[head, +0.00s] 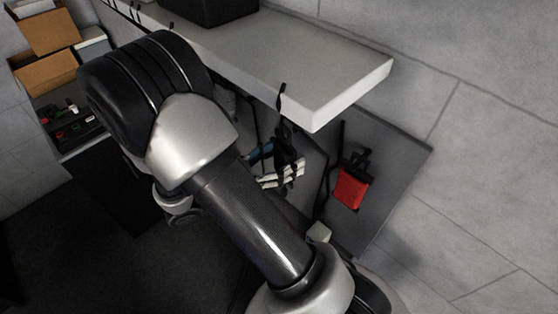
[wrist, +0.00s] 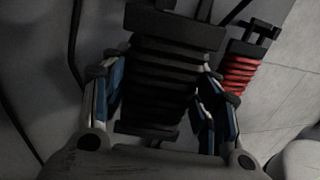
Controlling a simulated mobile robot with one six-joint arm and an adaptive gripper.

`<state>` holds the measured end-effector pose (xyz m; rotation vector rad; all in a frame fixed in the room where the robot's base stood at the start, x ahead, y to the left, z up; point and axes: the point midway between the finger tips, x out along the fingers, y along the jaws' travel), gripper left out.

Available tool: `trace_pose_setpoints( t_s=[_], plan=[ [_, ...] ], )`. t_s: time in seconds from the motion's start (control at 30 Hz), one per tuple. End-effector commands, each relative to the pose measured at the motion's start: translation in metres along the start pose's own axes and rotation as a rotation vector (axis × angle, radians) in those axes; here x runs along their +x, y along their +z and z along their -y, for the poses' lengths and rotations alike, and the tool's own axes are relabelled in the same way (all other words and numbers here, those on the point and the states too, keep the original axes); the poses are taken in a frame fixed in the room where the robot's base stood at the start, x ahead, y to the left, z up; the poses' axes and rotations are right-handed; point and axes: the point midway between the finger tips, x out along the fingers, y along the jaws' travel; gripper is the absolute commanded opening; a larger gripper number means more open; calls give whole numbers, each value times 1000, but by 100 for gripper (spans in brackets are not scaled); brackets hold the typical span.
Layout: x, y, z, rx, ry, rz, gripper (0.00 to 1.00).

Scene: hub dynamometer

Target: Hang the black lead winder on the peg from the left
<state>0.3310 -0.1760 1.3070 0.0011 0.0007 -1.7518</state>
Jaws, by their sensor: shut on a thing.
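The black lead winder (wrist: 160,85), a dark ribbed body with a wider bar at its top, sits between the fingers of my gripper (wrist: 158,78) in the wrist view. The gripper is shut on it, one blue-and-white finger along each side. In the head view my gripper (head: 279,170) is beside the hanging board, under the shelf edge, with the black winder (head: 286,146) upright in it. Dark parts meet above the winder's top bar, and I cannot tell whether a peg is among them or touches it.
A red lead winder (head: 350,188) hangs on the grey board (head: 395,165) to the right, close beside the black one; it also shows in the wrist view (wrist: 238,74). A thick pale shelf (head: 330,75) juts out above. Dark leads hang nearby.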

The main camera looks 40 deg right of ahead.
Motion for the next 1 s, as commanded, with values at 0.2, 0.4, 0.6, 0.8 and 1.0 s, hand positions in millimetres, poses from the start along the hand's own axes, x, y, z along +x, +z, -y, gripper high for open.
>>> trace_pose_setpoints(
  t_s=[0.2,0.4,0.6,0.8,1.0],
  plan=[
    [13,-1,-3,0,-3,1,26],
    [25,-2,-6,0,-3,1,26],
    [36,-3,-9,0,-3,1,26],
    [47,-7,-12,-1,-3,1,26],
    [52,-11,-14,0,0,1,26]
  ],
)
